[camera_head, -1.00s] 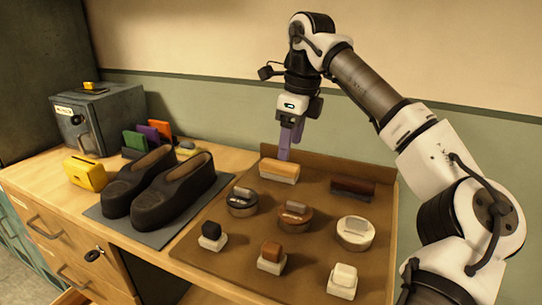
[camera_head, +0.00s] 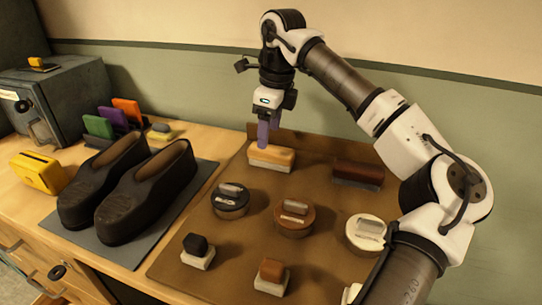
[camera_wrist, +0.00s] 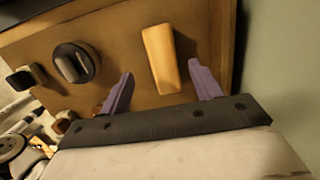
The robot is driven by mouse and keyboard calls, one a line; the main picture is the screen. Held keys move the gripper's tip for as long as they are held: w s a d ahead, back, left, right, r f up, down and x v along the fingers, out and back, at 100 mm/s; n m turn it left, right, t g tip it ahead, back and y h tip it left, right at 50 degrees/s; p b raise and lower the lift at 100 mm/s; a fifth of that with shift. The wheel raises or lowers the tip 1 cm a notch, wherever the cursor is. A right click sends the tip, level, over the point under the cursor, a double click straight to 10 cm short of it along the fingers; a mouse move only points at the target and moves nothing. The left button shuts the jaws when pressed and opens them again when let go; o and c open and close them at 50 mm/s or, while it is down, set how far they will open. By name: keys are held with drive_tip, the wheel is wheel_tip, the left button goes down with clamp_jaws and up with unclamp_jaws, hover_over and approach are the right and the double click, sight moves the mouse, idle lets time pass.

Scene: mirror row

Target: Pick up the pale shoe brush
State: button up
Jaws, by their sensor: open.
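The pale shoe brush (camera_head: 271,156) has a light wooden back and lies at the back of the brown tray (camera_head: 178,268). My gripper (camera_head: 268,136) points down just above the brush, its purple fingers apart. In the wrist view the pale brush (camera_wrist: 160,58) lies between and ahead of the two open fingers of my gripper (camera_wrist: 163,92). I cannot tell whether a finger touches it. A dark brown brush (camera_head: 358,172) lies to its right on the tray.
Several round tins, such as the black one (camera_head: 230,200), and small daubers (camera_head: 197,250) stand in rows in front. Black shoes (camera_head: 140,190) stand on a grey mat at left. The tray's raised back edge and the green wall are close behind the brush.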

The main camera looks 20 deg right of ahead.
sight(271, 149)
drive_tip(key=shift+w+d+f+p, duration=0.1)
drive_tip(key=shift+f+p, duration=0.1)
drive_tip(key=shift+f, duration=1.35)
drive_tip(key=shift+d+f+p, duration=0.1)
drive_tip(key=shift+f+p, duration=0.1)
drive_tip(key=shift+f, duration=1.35)
drive_tip(key=shift+c, duration=0.3)
drive_tip(key=c, duration=1.1)
drive_tip(key=shift+o, duration=0.2)
drive_tip(key=shift+r, duration=0.15)
wheel_tip(271, 149, up, 20)
drive_tip(key=shift+p, duration=0.3)
